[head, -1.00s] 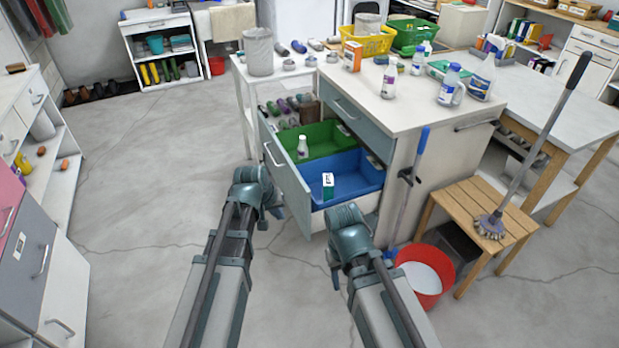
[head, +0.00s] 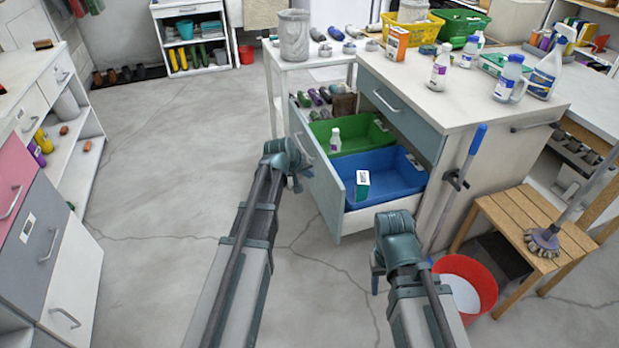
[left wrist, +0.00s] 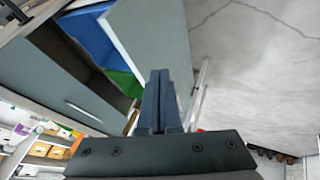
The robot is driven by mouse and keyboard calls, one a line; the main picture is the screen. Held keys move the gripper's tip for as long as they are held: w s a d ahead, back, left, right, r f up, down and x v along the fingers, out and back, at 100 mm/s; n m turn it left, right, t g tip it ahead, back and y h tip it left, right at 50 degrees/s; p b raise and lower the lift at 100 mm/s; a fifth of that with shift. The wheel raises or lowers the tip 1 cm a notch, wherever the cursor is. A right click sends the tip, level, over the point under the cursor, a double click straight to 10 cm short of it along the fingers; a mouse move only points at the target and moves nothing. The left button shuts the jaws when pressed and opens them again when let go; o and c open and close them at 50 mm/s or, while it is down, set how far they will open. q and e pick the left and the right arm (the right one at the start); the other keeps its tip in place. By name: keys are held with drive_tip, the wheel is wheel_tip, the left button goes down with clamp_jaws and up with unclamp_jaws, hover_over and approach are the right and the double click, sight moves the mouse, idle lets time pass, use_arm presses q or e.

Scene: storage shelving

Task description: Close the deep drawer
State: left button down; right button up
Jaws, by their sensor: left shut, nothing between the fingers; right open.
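The deep drawer (head: 326,194) stands pulled out of the cabinet (head: 475,100), below a shut upper drawer (head: 392,108). It holds a green bin (head: 372,132) with a white bottle and a blue bin (head: 400,176) with a small green-and-white box. My left gripper (head: 298,180) is shut and empty, just left of the drawer front near its handle; I cannot tell whether it touches. In the left wrist view its shut fingers (left wrist: 160,100) show beside the drawer front (left wrist: 150,40). My right gripper (head: 376,280) is low, in front of the drawer's near side; its fingers are mostly hidden.
A red bucket (head: 482,275) stands right of my right gripper, beside a wooden stool (head: 520,225) with a mop. A blue-handled tool (head: 470,160) leans on the cabinet side. Bottles stand on the cabinet top. The floor left of the drawer is clear.

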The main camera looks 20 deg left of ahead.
sight(331, 179)
use_arm(q)
drive_tip(key=shift+w+d+f+b, duration=0.65)
drive_tip(key=shift+w+d+f, duration=0.1)
drive_tip(key=shift+w+f, duration=0.15)
drive_tip(key=shift+w+d+f+b, duration=0.6)
drive_tip(key=shift+w+d+f, duration=0.15)
drive_tip(key=shift+w, duration=0.3)
drive_tip(key=shift+w+d+f+b, duration=0.7)
drive_tip(key=shift+w+f, duration=0.15)
drive_tip(key=shift+w, duration=0.1)
use_arm(e)
drive_tip(key=shift+f, duration=2.45)
use_arm(q)
drive_tip(key=shift+d, duration=0.1)
